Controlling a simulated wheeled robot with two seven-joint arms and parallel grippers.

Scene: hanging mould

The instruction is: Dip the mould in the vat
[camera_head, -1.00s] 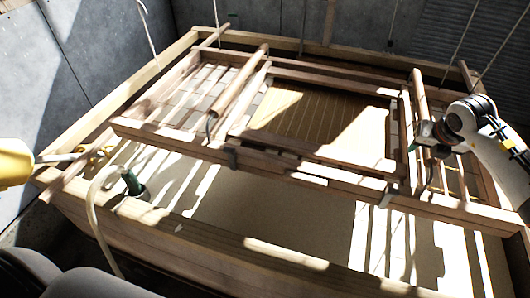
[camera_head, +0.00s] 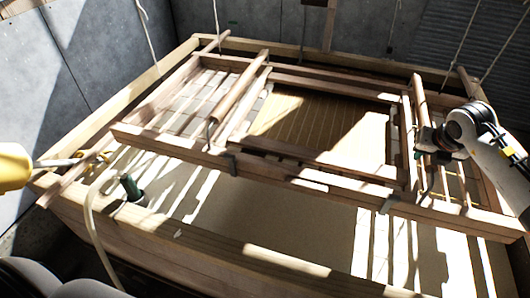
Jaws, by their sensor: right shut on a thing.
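The mould (camera_head: 330,120), a wooden frame around a tan ribbed screen, hangs level with the wooden vat's top, partly in shadow. The vat (camera_head: 250,255) is a large wooden box with pale liquid (camera_head: 270,215) inside. A round wooden handle (camera_head: 240,92) crosses the mould's left side, and another handle (camera_head: 418,105) is at its right. My right gripper (camera_head: 428,142) is shut on the right handle. Whether the screen touches the liquid is unclear. My left gripper is not in view.
Wooden bars (camera_head: 300,172) run across the vat in front of the mould. A yellow object with a metal rod (camera_head: 14,168) is at the left edge. Cords hang at the back.

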